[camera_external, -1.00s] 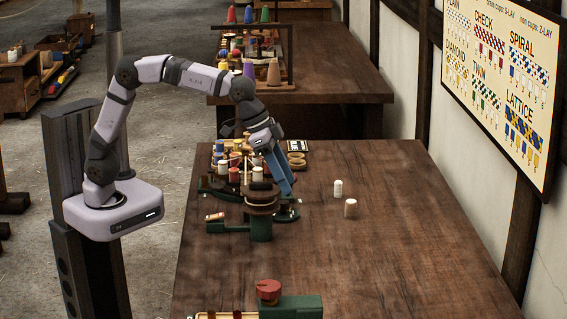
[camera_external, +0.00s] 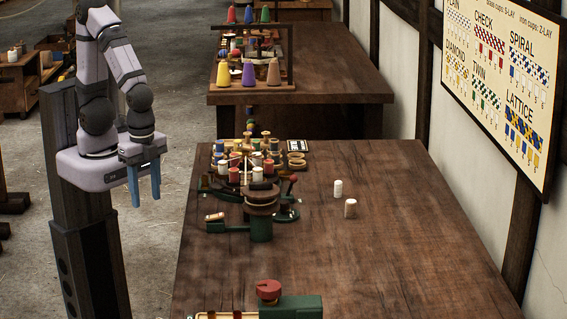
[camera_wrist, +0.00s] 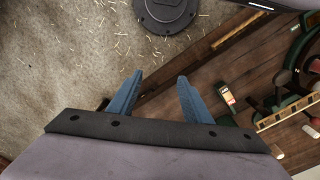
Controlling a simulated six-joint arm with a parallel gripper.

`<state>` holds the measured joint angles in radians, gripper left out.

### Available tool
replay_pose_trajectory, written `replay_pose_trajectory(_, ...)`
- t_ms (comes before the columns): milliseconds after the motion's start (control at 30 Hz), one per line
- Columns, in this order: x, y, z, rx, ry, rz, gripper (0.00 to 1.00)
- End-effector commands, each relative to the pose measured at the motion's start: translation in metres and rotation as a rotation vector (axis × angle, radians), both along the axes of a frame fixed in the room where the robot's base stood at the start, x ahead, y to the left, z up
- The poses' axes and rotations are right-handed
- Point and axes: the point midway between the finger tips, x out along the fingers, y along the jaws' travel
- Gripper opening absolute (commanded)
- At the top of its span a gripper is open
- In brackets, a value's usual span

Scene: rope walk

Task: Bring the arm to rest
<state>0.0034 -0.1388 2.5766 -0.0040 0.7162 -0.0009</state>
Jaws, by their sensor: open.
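My gripper (camera_external: 145,184) hangs beside my base in the external view, off the left edge of the wooden table, with its blue fingers pointing down. In the wrist view my gripper (camera_wrist: 158,92) shows its two blue fingers spread apart with nothing between them. The arm is folded back near its column. Below the fingers lie the floor and the table's edge.
The near table (camera_external: 350,270) carries a green rope-making machine (camera_external: 261,229) with several bobbins around it. A red-topped green device (camera_external: 292,306) is at the front. Much of the table's right side is bare.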

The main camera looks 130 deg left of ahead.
Motion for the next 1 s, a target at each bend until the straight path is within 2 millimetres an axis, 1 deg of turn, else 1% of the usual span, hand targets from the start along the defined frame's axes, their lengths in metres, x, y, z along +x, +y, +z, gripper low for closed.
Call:
replay_pose_trajectory(33,0.006,0.001,0.022,0.001,-0.013,0.001,0.45)
replay_pose_trajectory(167,0.006,0.001,0.049,0.001,-0.012,0.002,0.45)
replay_pose_trajectory(400,0.006,0.001,0.105,0.001,-0.012,0.004,0.45)
replay_pose_trajectory(500,0.007,0.001,0.124,0.001,-0.012,0.005,0.45)
replay_pose_trajectory(600,0.007,0.001,0.135,0.001,-0.012,0.005,0.45)
replay_pose_trajectory(700,0.007,0.001,0.141,0.001,-0.012,0.006,0.45)
replay_pose_trajectory(1000,0.007,0.001,0.142,0.001,-0.012,0.006,0.45)
